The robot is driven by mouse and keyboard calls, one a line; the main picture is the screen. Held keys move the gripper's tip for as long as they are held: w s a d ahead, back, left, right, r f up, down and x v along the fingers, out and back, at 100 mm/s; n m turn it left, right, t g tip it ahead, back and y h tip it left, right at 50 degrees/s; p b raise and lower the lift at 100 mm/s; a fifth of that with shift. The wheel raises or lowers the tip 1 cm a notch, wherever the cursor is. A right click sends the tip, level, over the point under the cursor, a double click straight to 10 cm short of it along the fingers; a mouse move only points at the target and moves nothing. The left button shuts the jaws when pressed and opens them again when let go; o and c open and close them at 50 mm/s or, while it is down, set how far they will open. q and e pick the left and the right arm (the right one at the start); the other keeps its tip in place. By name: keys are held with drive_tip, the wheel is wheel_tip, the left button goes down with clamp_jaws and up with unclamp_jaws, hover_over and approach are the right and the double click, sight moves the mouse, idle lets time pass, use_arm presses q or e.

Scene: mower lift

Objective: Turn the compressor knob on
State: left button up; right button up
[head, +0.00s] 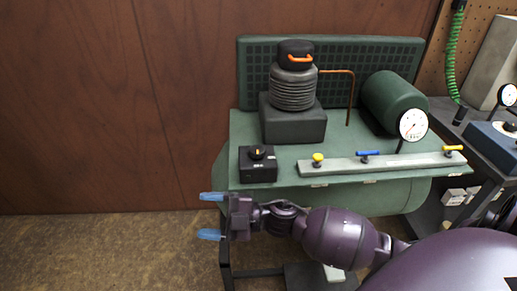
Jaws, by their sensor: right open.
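The green compressor (240,130) stands against the wood-panelled wall. A small black box (258,172) sits at the front left corner of its top, with a dark knob (257,153) that carries an orange mark. My right gripper (210,215) is open and empty, with its blue fingertips pointing left. In the picture it is below and left of the black box, apart from the knob. Its purple arm crosses in front of the compressor's lower part and hides some of the tank. My left gripper is not in view.
A pale bar with yellow and blue valve handles (367,153) runs along the compressor's front right. A round gauge (413,125) stands behind it. A ribbed black cylinder (293,88) rises behind the knob box. The floor at left (90,250) is clear.

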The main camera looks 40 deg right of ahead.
drive_tip(key=w+a+n+g, duration=0.1)
drive_tip(key=n+g, duration=0.3)
wheel_tip(320, 180, up, 11)
drive_tip(key=n+g+h+b, duration=0.2)
drive_tip(key=n+g+h, duration=0.4)
drive_tip(key=h, duration=1.1)
hover_over(257, 149)
wheel_tip(257, 149, down, 9)
drive_tip(key=shift+f+b, duration=0.1)
drive_tip(key=shift+b, duration=0.4)
drive_tip(key=shift+f, duration=0.3)
